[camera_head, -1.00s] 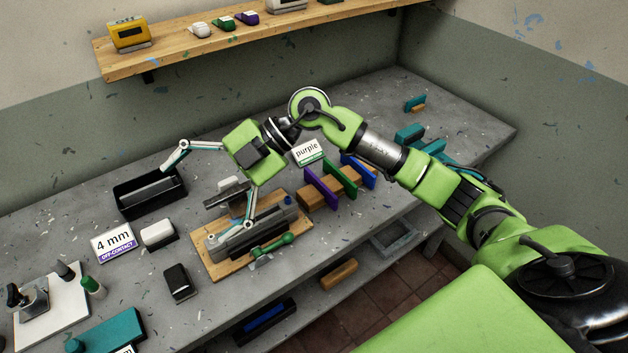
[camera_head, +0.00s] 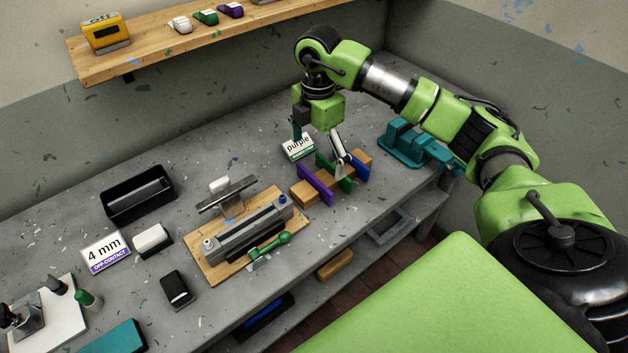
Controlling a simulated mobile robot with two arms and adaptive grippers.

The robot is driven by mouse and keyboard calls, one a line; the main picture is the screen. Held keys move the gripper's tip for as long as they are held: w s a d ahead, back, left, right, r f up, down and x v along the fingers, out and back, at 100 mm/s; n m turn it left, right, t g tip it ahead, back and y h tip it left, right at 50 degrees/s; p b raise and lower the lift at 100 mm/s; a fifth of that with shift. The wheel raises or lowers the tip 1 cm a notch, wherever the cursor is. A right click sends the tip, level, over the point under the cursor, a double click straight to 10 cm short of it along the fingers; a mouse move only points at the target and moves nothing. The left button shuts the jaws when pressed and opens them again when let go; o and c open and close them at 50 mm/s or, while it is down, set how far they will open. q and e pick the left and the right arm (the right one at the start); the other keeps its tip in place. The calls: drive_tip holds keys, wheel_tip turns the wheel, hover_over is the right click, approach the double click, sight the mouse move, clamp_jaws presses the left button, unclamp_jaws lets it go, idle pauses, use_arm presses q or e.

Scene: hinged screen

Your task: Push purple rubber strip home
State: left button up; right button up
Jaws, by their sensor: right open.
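A purple strip (camera_head: 314,184) stands in the wooden rack (camera_head: 304,195) on the bench, at the left end of a row. A green strip (camera_head: 346,182) and a blue strip (camera_head: 359,167) stand in the same rack to its right. My right gripper (camera_head: 320,158) is open above and behind the rack, close to the green strip, with one finger in front of that strip. I cannot tell whether it touches any strip. A small card reading "purple" (camera_head: 298,147) stands behind the rack. My left gripper is out of view.
A clamp fixture on a wooden board (camera_head: 203,264) with a green-handled lever (camera_head: 271,244) is left of the rack. A black tray (camera_head: 137,205), a "4 mm off-contact" card (camera_head: 106,252) and a teal vise-like block (camera_head: 404,147) are also on the bench. A shelf (camera_head: 165,48) runs above.

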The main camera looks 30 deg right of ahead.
sight(314, 178)
drive_tip(key=shift+f, duration=0.75)
drive_tip(key=f+p, duration=0.1)
drive_tip(key=f, duration=0.1)
drive_tip(key=f+p, duration=0.1)
drive_tip(key=f, duration=0.1)
drive_tip(key=shift+a+f, duration=0.1)
drive_tip(key=shift+a, duration=0.3)
drive_tip(key=shift+w+f, duration=0.1)
drive_tip(key=shift+f, duration=0.45)
drive_tip(key=c, duration=1)
